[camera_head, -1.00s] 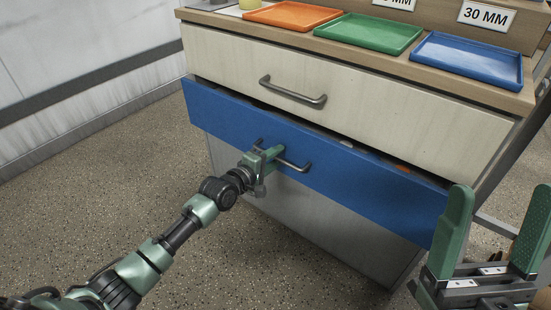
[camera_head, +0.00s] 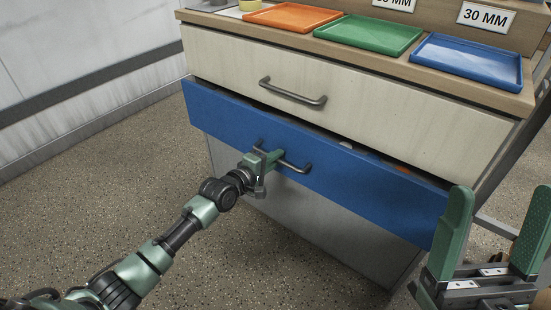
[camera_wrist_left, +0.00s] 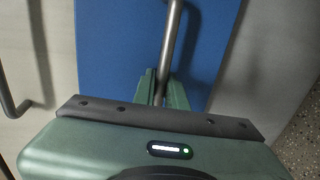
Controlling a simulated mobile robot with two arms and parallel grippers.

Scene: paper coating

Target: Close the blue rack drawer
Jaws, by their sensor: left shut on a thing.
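The blue drawer (camera_head: 330,175) is the lower drawer front of the cabinet. It stands slightly open, with a narrow gap along its top edge showing a few small items inside. My left gripper (camera_head: 267,158) is shut on the metal drawer handle (camera_head: 297,165), near the handle's left part. In the left wrist view the handle (camera_wrist_left: 171,45) runs down between the two green fingers (camera_wrist_left: 162,88), against the blue front (camera_wrist_left: 120,45). My right gripper (camera_head: 493,235) is open with its fingers wide apart at the lower right, away from the drawer handle.
A cream upper drawer (camera_head: 350,95) with its own handle (camera_head: 293,93) is closed above. On the cabinet top lie an orange tray (camera_head: 290,16), a green tray (camera_head: 370,34) and a blue tray (camera_head: 466,60). The speckled floor (camera_head: 90,210) at left is clear.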

